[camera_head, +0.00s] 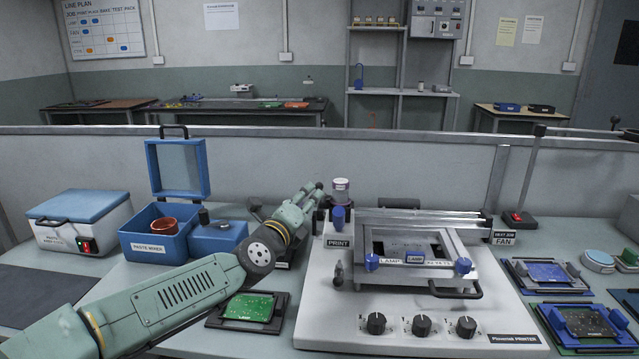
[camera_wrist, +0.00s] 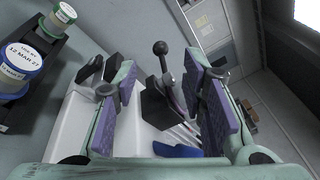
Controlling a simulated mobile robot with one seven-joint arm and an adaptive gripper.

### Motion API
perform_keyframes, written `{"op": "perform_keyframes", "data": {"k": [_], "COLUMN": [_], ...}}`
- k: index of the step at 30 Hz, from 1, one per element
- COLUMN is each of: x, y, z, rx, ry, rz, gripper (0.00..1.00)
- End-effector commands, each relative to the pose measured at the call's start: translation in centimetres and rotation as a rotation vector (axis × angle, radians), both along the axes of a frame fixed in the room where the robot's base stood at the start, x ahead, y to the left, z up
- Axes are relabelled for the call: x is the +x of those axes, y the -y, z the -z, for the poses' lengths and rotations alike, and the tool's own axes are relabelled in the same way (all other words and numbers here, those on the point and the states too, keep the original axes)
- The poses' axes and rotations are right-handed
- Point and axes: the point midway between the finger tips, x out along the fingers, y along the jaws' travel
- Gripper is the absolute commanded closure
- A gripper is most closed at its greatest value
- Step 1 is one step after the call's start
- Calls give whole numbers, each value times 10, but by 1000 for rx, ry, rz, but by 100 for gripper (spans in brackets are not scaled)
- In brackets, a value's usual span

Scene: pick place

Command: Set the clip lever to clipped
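My gripper (camera_wrist: 160,80) is open, its two purple-padded fingers apart with nothing gripped. In the head view my gripper (camera_head: 314,192) is above the back left of the white printer (camera_head: 310,320), beside the PRINT label. In the wrist view a dark lever with a round black knob (camera_wrist: 160,48) shows in the gap between the fingers, beyond them; I see no contact. No readable label marks it as the clip lever. A blue part (camera_wrist: 178,151) shows below it.
A lidded jar (camera_head: 341,189) and a blue knob (camera_head: 338,215) are close to my gripper. The stencil frame (camera_head: 475,265) has blue knobs. Labelled paste jars (camera_wrist: 18,68) stand at left in the wrist view. A green board (camera_head: 249,307) lies in a dark holder under my arm.

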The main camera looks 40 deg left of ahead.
Motion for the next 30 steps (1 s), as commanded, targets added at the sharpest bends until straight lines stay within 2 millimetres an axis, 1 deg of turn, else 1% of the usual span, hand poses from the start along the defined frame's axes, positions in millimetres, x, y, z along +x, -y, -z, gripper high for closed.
{"op": "perform_keyframes", "data": {"k": [1,6,10,13,18,26,30], "x": [11,43,64,75,84,85,85], "y": [-1,-11,-17,-21,-25,-25,-25], "z": [-4,-5,-4,-3,-1,0,-1], "rx": [2,2,1,0,1,1,1], "ry": [1,2,0,1,0,1,1], "rz": [3,3,3,2,0,1,1], "gripper": [62,62,62,62,62,62,71]}}
